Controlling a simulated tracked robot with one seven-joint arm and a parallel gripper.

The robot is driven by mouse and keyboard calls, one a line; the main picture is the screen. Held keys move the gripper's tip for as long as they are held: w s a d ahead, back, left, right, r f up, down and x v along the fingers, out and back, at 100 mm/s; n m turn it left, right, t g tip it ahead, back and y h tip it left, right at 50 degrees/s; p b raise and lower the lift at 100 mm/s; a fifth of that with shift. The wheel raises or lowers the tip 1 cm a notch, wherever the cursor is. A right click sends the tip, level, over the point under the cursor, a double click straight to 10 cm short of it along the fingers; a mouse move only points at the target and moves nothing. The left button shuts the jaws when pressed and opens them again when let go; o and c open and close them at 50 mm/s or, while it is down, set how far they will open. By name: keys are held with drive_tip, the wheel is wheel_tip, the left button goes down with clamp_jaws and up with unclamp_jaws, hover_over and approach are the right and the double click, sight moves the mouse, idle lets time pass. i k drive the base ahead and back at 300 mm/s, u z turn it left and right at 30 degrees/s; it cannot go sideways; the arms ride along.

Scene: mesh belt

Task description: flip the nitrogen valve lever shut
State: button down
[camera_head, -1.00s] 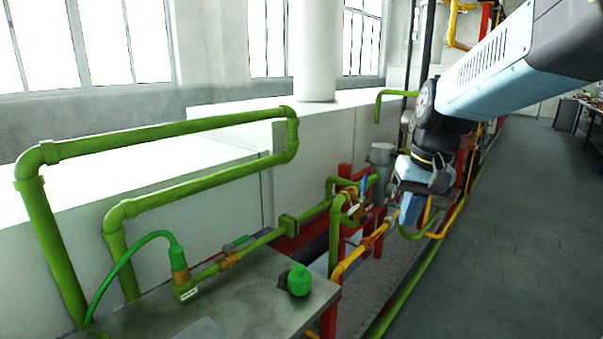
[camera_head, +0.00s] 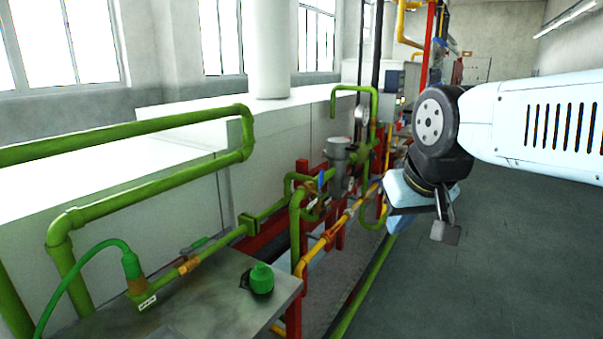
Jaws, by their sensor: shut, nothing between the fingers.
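No label is readable, so I cannot tell which valve is the nitrogen one. On the near green pipe, a valve (camera_head: 188,265) with a brass-coloured body has a thin lever (camera_head: 196,244) lying roughly along the pipe. Farther along, a small blue lever (camera_head: 321,178) stands up on the green pipework. My gripper (camera_head: 445,235) is shut and empty, pointing down at the right. It is right of both levers in the picture and appears clear of the pipes.
A metal table (camera_head: 200,300) with a green knob (camera_head: 262,278) stands in front. A yellow pipe (camera_head: 330,235) and red posts (camera_head: 293,305) run beside the green pipes. A grey cylindrical unit (camera_head: 338,160) stands behind the blue lever. The dark floor (camera_head: 490,285) at right is open.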

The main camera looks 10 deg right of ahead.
sight(322, 172)
drive_tip(key=u, duration=0.9)
drive_tip(key=k, duration=1)
drive_tip(key=z, duration=1.05)
drive_tip(key=i, duration=1.7)
drive_tip(key=u, duration=0.05)
